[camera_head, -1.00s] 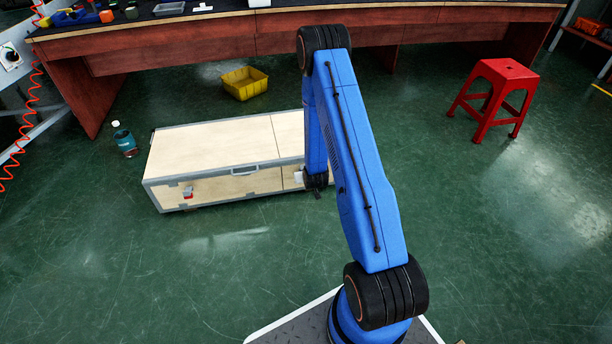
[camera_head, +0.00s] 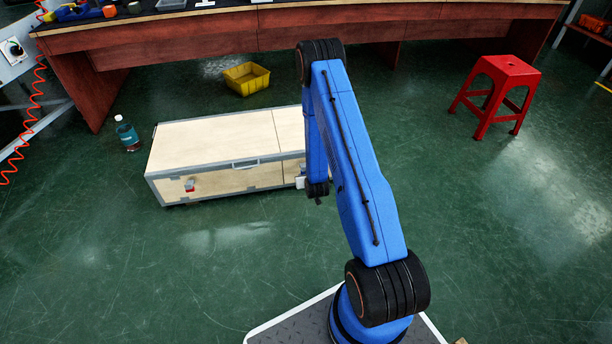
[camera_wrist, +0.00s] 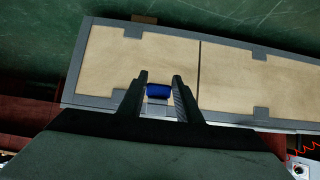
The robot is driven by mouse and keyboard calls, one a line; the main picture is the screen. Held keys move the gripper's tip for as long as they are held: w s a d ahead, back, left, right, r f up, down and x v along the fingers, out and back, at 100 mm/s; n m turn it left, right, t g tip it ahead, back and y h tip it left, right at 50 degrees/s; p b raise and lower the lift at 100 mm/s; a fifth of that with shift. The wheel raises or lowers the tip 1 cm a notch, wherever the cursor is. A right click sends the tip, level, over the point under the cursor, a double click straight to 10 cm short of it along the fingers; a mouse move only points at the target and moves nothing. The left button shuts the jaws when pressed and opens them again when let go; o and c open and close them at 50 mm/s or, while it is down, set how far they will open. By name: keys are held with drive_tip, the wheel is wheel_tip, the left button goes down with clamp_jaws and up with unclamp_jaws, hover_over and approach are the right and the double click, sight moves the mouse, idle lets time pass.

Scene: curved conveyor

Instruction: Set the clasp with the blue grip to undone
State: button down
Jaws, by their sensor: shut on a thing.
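The clasp's blue grip (camera_wrist: 159,91) shows in the wrist view on the side of a wooden case with grey metal edging, with a pale plate just below it. My gripper (camera_wrist: 160,77) has one finger on each side of the blue grip and is shut on it. In the head view the case (camera_head: 220,140) stands on the floor left of my arm. There my arm covers the case's right end, and the blue grip and my fingertips are hidden. Whether the clasp is fastened or undone cannot be told.
A clasp with a red grip (camera_head: 190,185) and a handle (camera_head: 246,164) are on the case's front. A bottle (camera_head: 127,134), a yellow bin (camera_head: 246,79) and a red stool (camera_head: 495,92) stand around it. The floor in front is clear.

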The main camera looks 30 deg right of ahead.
drive_tip(key=shift+s+f, duration=0.25)
drive_tip(key=shift+f, duration=0.15)
drive_tip(key=c, duration=1.3)
unclamp_jaws()
drive_tip(key=shift+f, duration=0.1)
drive_tip(key=shift+w, duration=0.15)
drive_tip(key=shift+r, duration=0.2)
